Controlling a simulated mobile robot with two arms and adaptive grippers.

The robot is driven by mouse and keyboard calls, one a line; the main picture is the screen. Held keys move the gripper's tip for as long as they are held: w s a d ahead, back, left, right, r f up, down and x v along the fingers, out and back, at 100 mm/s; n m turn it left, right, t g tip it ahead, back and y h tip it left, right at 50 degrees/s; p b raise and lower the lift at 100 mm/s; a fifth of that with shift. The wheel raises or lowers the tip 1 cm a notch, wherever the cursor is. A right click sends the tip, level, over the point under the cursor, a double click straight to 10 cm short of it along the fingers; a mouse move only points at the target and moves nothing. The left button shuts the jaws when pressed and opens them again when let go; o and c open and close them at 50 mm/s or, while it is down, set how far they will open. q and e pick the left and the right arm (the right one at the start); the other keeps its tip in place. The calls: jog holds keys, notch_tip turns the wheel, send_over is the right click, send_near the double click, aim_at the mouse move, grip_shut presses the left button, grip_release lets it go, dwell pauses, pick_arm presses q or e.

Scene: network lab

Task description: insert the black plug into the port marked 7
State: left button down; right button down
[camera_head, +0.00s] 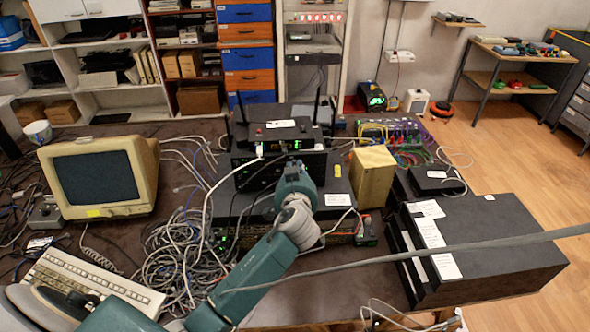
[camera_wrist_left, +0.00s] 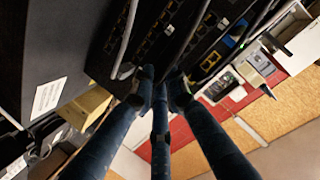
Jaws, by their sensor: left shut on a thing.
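My left gripper (camera_head: 293,174) reaches in from the lower left and is at the front of a black networking unit (camera_head: 270,170). In the left wrist view its dark fingers (camera_wrist_left: 162,82) are closed together on the black plug, which is mostly hidden between the fingertips and hard to tell from them. Just beyond the fingertips is a dark panel (camera_wrist_left: 150,45) with rows of ports. The number 7 marking cannot be read, and I cannot tell whether the plug touches a port. My right gripper is not in view.
A black router with antennas (camera_head: 282,130) tops the stack. A tan box (camera_head: 372,176) stands right of it. Tangled grey cables (camera_head: 178,245) lie at left, near an old monitor (camera_head: 98,175) and keyboard (camera_head: 90,283). A black case (camera_head: 490,245) is at right.

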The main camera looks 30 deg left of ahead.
pick_arm(q)
jog(key=shift+w+a, duration=0.15)
jog(key=shift+w, duration=0.1)
dwell(0.4)
jog(key=c, duration=1.6)
grip_release()
jog(key=shift+c, duration=0.2)
jog(key=v, duration=1.2)
jog(key=shift+a, duration=0.1)
